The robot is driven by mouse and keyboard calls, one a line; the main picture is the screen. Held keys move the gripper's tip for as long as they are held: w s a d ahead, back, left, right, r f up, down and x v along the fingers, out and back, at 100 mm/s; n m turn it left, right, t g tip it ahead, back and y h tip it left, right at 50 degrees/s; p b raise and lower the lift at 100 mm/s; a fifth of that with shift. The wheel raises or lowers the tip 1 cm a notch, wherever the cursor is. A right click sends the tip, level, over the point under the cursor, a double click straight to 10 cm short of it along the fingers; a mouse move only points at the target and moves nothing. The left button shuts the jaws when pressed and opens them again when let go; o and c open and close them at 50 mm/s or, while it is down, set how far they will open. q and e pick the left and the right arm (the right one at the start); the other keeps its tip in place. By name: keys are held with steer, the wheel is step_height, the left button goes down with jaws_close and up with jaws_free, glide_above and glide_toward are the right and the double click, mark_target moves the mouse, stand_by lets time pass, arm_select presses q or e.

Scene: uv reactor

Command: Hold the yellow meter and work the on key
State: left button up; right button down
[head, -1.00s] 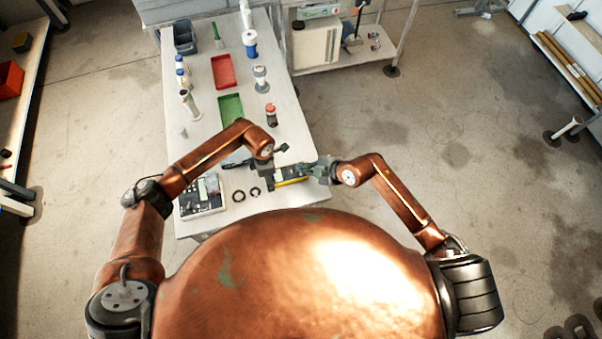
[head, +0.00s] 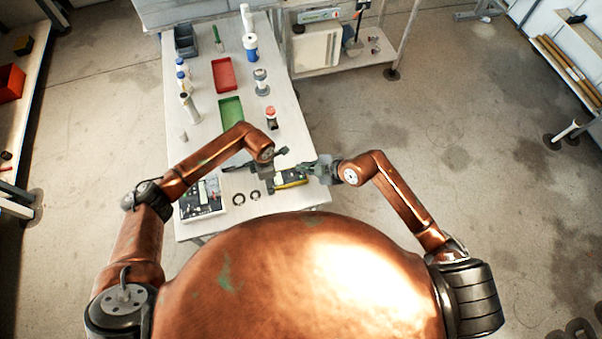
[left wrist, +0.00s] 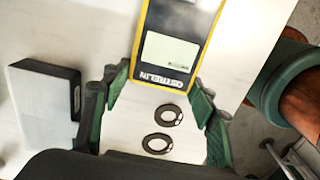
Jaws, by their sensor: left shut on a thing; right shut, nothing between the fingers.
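The yellow meter (head: 291,180), dark-faced with a yellow edge, is near the front right of the bench in the head view. In the left wrist view the meter (left wrist: 175,52) fills the top middle, with its pale display facing the camera and its far end cut off. My left gripper (left wrist: 160,92) is shut on the meter, with a green-padded finger on each side of its near end. In the head view my left arm partly covers that grip. My right gripper (head: 304,169) is shut and empty, close beside the meter; I cannot tell whether it touches it.
Two dark rings (head: 246,197) lie on the bench left of the meter, beside a white-and-black flat item (head: 201,196). A red-topped container (head: 271,117), a green tray (head: 231,110), a red tray (head: 223,73) and several bottles stand farther back.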

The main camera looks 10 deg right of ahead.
arm_select(q)
steer(key=o, duration=1.4)
steer(key=shift+o, duration=0.2)
